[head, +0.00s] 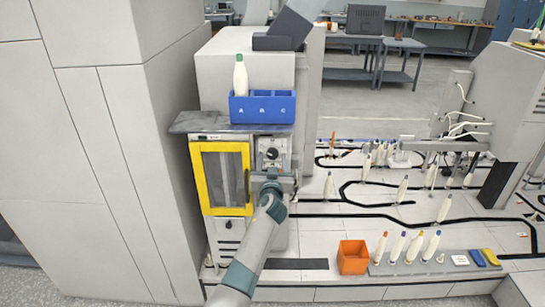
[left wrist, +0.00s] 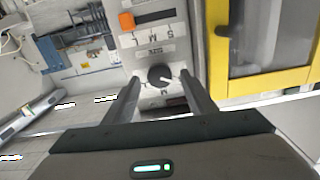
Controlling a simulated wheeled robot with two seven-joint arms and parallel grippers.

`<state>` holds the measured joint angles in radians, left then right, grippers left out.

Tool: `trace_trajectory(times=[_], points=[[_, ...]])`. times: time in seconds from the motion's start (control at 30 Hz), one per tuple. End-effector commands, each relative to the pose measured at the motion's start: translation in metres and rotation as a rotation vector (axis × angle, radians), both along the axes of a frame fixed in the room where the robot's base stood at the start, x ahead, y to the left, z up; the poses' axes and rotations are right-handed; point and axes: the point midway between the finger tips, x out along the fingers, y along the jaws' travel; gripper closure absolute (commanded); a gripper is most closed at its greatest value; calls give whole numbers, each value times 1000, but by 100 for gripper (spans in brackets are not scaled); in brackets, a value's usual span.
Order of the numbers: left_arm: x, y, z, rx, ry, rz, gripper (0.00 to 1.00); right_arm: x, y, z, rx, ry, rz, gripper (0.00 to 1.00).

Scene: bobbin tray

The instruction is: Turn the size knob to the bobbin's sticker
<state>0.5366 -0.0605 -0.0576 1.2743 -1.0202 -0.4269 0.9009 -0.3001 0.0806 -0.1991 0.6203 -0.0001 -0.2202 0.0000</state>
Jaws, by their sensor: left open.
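The size knob (left wrist: 160,77) is a dark round knob with a white pointer on a grey panel in the left wrist view. In the head view the left gripper (head: 270,186) is at the machine front, below a round dial (head: 272,154). A white bobbin (head: 240,76) with a green tip stands upright in compartment A of the blue tray (head: 262,110). I cannot make out a sticker on it.
A yellow-framed door (head: 208,180) is left of the panel in the head view. An orange block (left wrist: 127,20) is on the panel in the wrist view. An orange bin (head: 353,257) and several colour-tipped bobbins stand to the right. A tall grey cabinet (head: 100,150) is at left.

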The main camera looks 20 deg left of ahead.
Motion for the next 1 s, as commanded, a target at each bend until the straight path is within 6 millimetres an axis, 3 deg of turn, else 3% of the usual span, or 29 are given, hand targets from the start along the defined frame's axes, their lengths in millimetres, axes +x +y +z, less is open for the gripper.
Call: trace_trajectory(times=[0.2, 0.57, 0.6, 0.77, 1.0], points=[[15, 4, 0, 1, 0, 0, 49, 0, 4, 0, 4, 0, 0, 41], [17, 5, 0, 0, 1, 0, 49, 0, 4, 0, 4, 0, 0, 41], [17, 5, 0, 0, 1, 0, 51, 0, 4, 0, 4, 0, 0, 41], [17, 5, 0, 0, 1, 0, 90, 0, 2, 0, 2, 0, 1, 41], [17, 5, -1, 5, 3, 0, 90, 0, -1, -1, -1, 0, 2, 41]])
